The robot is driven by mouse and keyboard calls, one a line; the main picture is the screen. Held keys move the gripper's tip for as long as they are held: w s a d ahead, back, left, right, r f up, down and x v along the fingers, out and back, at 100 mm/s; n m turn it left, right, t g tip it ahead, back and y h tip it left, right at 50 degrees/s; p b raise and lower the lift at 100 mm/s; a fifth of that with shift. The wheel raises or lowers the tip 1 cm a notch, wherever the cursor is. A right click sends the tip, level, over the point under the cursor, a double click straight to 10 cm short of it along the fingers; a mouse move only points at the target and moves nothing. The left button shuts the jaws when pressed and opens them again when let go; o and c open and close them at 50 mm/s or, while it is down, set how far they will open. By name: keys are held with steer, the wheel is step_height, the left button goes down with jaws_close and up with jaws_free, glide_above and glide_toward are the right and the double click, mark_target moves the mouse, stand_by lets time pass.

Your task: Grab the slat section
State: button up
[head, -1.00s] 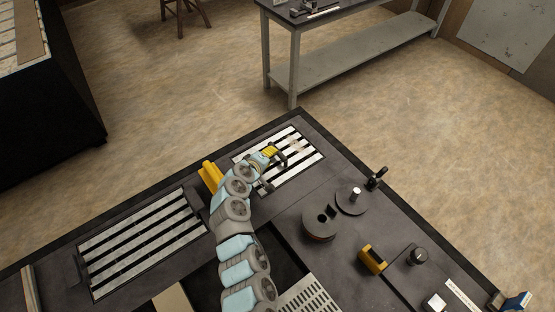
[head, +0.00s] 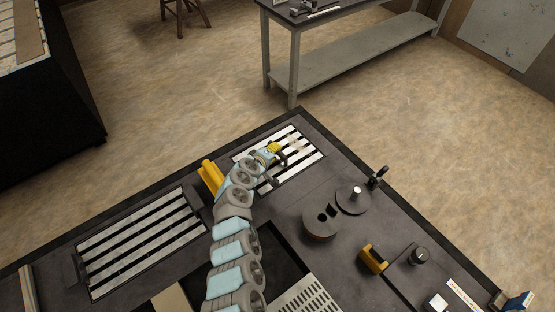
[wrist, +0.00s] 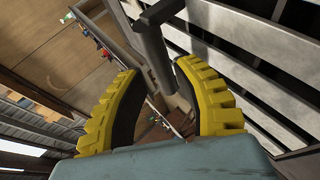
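A slat section (head: 310,155) of pale parallel bars lies in a dark frame near the table's far corner. My gripper (head: 281,156) is over it, beside a dark curved part that looks like a handle. In the wrist view, my gripper (wrist: 158,70) has its two yellow ridged fingers spread apart. A grey handle post (wrist: 158,62) passes between the fingertips, closer to the right one. A gap shows on its left side; contact on the right cannot be told. Pale slats (wrist: 250,75) fill the right of that view. My wrist and fingers partly hide the slat section in the head view.
A second slatted panel (head: 140,245) lies to the left. A yellow block (head: 211,176) stands close to my arm. A dark disc (head: 320,222), a plate with a peg (head: 353,198) and a yellow bracket (head: 372,259) stand to the right. A dark opening lies beside my arm.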

steer(key=shift+b+x, duration=0.95)
steer(key=shift+x, duration=0.35)
steer(key=shift+w+d+f, duration=0.1)
steer(key=shift+w+f, duration=0.05)
jaws_close()
